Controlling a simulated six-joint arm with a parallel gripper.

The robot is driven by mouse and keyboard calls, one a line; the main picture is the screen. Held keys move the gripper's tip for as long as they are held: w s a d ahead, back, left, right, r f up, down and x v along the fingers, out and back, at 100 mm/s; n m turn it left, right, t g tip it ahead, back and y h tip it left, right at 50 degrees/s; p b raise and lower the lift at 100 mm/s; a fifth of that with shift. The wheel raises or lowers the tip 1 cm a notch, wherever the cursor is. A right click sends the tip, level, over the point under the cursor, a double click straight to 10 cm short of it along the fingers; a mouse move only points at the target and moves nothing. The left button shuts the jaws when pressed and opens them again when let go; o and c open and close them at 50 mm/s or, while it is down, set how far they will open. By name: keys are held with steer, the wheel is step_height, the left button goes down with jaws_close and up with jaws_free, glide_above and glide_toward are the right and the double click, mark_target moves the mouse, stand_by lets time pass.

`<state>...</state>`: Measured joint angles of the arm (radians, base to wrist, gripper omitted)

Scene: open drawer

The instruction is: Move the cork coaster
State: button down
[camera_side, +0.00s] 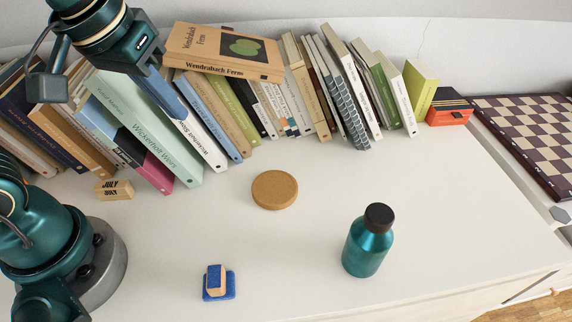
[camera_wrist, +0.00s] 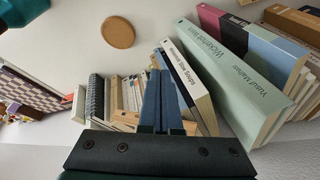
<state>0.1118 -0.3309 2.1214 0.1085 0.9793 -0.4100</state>
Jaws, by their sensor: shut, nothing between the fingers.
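The round cork coaster (camera_side: 274,190) lies flat on the white surface, in front of the row of books. It also shows in the upper part of the wrist view (camera_wrist: 117,32). My gripper (camera_side: 181,112) is high at the upper left in the side view, in front of the books and apart from the coaster. Its blue fingers are together and empty; they also show in the wrist view (camera_wrist: 160,74), pointing over the books.
A teal bottle (camera_side: 368,243) stands right of the coaster. A blue-and-wood block (camera_side: 217,282) is at the front, and a wooden July block (camera_side: 114,190) at left. Books (camera_side: 150,125) line the back. A chessboard (camera_side: 530,135) lies at far right. Surface around the coaster is clear.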

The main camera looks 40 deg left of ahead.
mark_target(275, 189)
steer(key=w+d+f+n+g+y, duration=0.1)
steer(key=w+d+f+n, duration=0.25)
steer(key=w, duration=0.25)
steer(key=w+d+f+n+g+y, duration=0.1)
steer(key=w+d+f+n, duration=0.2)
steer(key=w, duration=0.4)
steer(key=x, duration=0.3)
steer(key=a+x, duration=0.1)
steer(key=x, duration=0.6)
steer(key=shift+s+a+f, duration=0.15)
steer(key=shift+a+f, duration=0.1)
steer(key=shift+a, duration=0.05)
steer(key=shift+s+d, duration=0.7)
steer(key=shift+d, duration=0.2)
steer(key=shift+s+d, duration=0.6)
steer(key=s+d, duration=0.7)
steer(key=shift+s+d, duration=0.1)
steer(key=shift+d, duration=0.15)
